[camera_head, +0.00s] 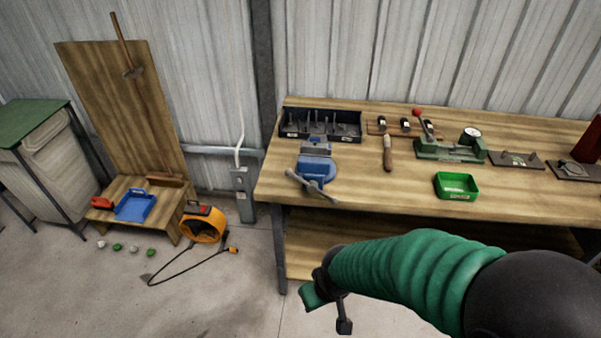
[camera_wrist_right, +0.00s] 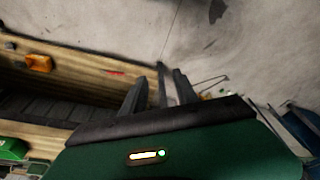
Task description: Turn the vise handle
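The blue vise (camera_head: 317,168) is mounted at the left front corner of the wooden workbench. Its grey handle bar (camera_head: 312,187) shows at the vise's front, slanting down to the right. My right arm comes in from the lower right, and its gripper (camera_head: 330,305) is below and in front of the bench, well under the vise and not touching it. In the right wrist view the fingers (camera_wrist_right: 159,92) look spread, with nothing seen held between them. The vise handle cannot be made out in that view. My left gripper is not in view.
The workbench (camera_head: 400,195) carries a black tool bin (camera_head: 320,125), a green tray (camera_head: 456,186), a wooden-handled tool (camera_head: 387,154) and a green press (camera_head: 450,150). A lower shelf (camera_head: 310,260) sits beneath. An orange blower (camera_head: 203,226) and cable lie on the floor, left.

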